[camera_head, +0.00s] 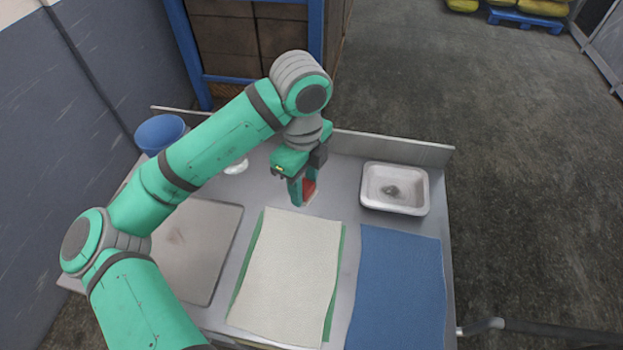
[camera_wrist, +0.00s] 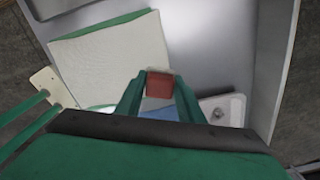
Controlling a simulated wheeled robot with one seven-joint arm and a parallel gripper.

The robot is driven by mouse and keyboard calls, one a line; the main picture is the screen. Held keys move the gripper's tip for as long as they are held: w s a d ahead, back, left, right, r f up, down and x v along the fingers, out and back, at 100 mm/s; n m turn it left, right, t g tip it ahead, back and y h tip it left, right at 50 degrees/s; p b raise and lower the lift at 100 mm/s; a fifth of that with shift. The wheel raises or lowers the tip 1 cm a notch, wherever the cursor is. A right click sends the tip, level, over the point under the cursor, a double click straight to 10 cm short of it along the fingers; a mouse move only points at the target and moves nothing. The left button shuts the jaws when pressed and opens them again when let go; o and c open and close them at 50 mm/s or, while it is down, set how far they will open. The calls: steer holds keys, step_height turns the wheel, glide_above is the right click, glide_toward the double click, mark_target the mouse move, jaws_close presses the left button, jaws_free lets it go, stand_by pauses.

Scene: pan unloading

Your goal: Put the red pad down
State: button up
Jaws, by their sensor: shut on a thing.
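The red pad (camera_head: 310,187) is a small red block with a paler lower part. My gripper (camera_head: 303,192) is shut on it, over the bare metal between the cream cloth and the back edge of the table. In the wrist view the red pad (camera_wrist: 160,84) sits between my two green fingers (camera_wrist: 159,92). I cannot tell whether its underside touches the table.
A cream cloth (camera_head: 285,270) lies over a green one, with a blue cloth (camera_head: 398,290) to its right. A blue bucket (camera_head: 158,130) is at the left. The metal table (camera_head: 345,170) is bare around my gripper.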

steer(key=w+f, duration=0.2)
steer(key=w, duration=0.1)
steer(key=w+f, duration=0.3)
steer(key=w, duration=0.1)
steer(key=w+d+f, duration=0.1)
steer(key=w+f, duration=0.1)
steer(key=w, duration=0.1)
steer(key=shift+w+f, duration=0.15)
steer(key=shift+w, duration=0.05)
steer(key=shift+w+d+f, duration=0.1)
steer(key=shift+w+f, duration=0.7)
steer(key=shift+f, duration=1.7)
steer(key=shift+f, duration=0.3)
